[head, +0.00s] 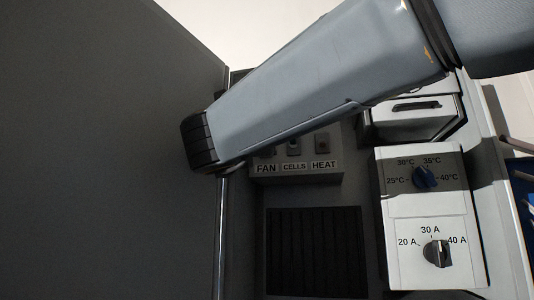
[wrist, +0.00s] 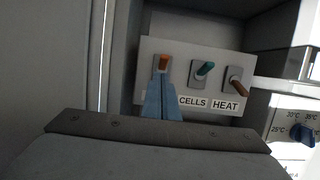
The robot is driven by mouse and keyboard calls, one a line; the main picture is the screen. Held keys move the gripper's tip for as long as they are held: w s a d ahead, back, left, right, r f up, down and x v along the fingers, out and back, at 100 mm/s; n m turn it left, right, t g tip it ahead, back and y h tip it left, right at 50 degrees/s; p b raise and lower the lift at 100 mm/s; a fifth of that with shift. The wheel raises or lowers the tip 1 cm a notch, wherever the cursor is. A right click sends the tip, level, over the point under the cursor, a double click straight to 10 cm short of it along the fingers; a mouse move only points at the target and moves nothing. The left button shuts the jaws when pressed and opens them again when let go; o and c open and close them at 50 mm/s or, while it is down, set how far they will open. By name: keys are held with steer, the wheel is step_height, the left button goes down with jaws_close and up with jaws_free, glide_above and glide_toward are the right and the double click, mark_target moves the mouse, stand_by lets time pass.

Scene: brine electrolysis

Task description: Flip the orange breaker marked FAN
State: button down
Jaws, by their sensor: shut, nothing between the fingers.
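The orange breaker (wrist: 165,62) is the leftmost of three toggles on a pale panel (wrist: 150,48) in the wrist view. My gripper (wrist: 161,78) is shut and empty, its blue fingers pointing at the panel just below the orange toggle. I cannot tell whether the tips touch it. The fingers cover the label under it in the wrist view. I cannot tell which way the orange toggle is set.
The green CELLS toggle (wrist: 205,69) and brown HEAT toggle (wrist: 236,87) stand close on the right. A white dial box (head: 430,207) is farther right. A dark grey door or wall (head: 110,150) fills the left. A black vent grille (head: 315,250) lies below the panel.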

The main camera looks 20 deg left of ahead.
steer(key=r+b+v, duration=0.1)
steer(key=b+v, duration=0.6)
steer(key=v, duration=0.4)
steer(key=shift+s+d+r+b, duration=0.15)
steer(key=shift+s+b, duration=0.2)
stand_by(0.4)
